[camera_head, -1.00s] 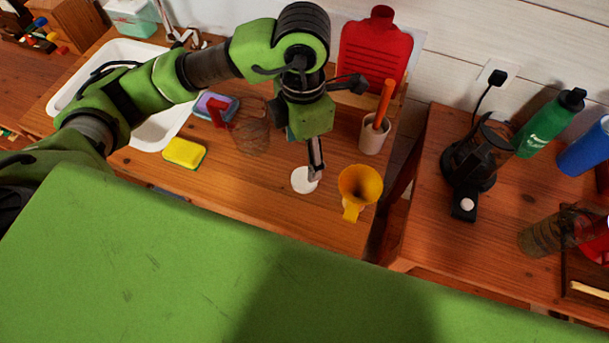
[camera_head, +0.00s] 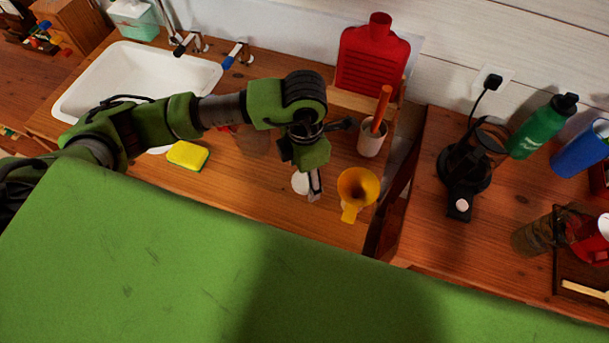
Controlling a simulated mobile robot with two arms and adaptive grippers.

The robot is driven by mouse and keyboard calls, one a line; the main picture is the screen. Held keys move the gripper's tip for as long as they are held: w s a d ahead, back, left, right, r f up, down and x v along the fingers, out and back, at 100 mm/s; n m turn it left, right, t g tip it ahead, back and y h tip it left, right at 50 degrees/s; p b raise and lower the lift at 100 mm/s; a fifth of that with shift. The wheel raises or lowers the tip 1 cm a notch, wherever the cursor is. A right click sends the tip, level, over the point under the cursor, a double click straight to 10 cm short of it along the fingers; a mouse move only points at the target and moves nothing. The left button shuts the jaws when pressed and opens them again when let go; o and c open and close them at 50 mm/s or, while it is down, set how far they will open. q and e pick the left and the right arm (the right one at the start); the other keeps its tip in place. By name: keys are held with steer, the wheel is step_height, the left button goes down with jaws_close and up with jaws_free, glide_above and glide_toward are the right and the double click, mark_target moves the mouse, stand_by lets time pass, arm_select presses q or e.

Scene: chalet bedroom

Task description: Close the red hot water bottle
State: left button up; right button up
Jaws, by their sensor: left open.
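The red hot water bottle (camera_head: 373,58) stands upright against the white wall at the back of the wooden counter. Its neck points up; I cannot tell from here whether its mouth is open. A small white round disc (camera_head: 299,183) lies flat on the counter, in front and to the left of the bottle. My left gripper (camera_head: 315,190) points down right beside the disc and partly covers its right side. It is open, and I cannot tell whether its fingers touch the disc. My right gripper is not in view.
A yellow funnel (camera_head: 358,190) stands close to the right of my left gripper. A cup (camera_head: 371,141) with an orange handle stands behind it. A yellow sponge (camera_head: 188,155) and the white sink (camera_head: 120,75) are to the left. A coffee maker (camera_head: 463,170) stands on the right counter.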

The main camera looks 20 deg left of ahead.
arm_select(q)
steer(key=shift+f, duration=0.4)
steer(key=c, duration=0.9)
